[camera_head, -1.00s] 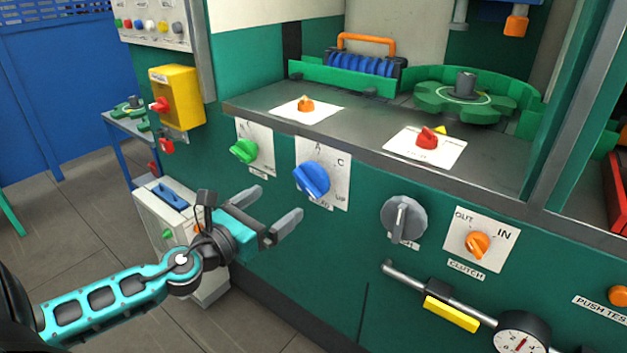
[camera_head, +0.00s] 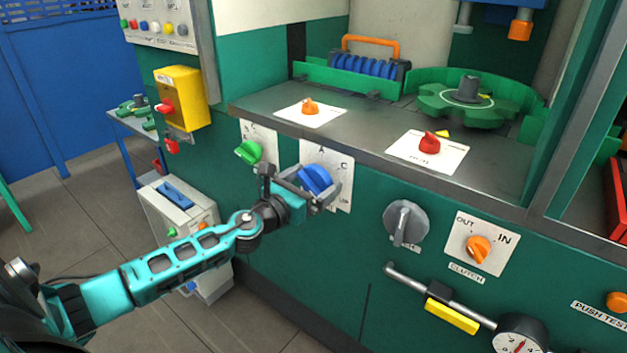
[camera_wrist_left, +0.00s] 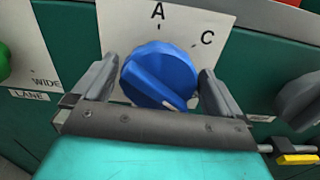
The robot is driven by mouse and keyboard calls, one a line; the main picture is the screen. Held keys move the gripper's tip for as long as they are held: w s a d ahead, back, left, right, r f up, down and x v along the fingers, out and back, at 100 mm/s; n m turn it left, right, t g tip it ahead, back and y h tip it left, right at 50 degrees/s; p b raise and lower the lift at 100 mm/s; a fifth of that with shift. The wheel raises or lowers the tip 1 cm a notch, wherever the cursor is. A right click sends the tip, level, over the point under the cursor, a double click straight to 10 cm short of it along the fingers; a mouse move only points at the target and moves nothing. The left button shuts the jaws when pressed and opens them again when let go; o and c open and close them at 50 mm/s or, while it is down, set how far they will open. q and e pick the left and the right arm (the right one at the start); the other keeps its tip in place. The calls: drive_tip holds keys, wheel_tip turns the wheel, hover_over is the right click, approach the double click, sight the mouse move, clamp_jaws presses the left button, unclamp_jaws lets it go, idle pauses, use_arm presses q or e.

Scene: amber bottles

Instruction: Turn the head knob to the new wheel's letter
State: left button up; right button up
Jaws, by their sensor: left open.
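The blue head knob (camera_head: 315,179) sits on a white plate (camera_head: 343,190) on the green machine front. In the left wrist view the knob (camera_wrist_left: 158,78) shows a raised grip bar with a white mark at its lower right end. The plate's letters A and C show above and to the upper right; the mark points at neither. My left gripper (camera_head: 310,190) is open, with one finger on each side of the knob in the left wrist view (camera_wrist_left: 160,88). Whether the fingers touch it is unclear. My right gripper is not in view.
A green knob (camera_head: 249,152) is left of the blue one; a grey knob (camera_head: 406,222) and an orange clutch knob (camera_head: 478,248) are to the right. A bar with a yellow grip (camera_head: 452,315) juts out below. A green wheel (camera_head: 468,103) lies on the ledge.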

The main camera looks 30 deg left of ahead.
use_arm(q)
drive_tip(key=shift+w, duration=0.25)
drive_tip(key=shift+c, duration=0.4)
drive_tip(key=c, duration=0.6)
drive_tip(key=shift+c, duration=0.2)
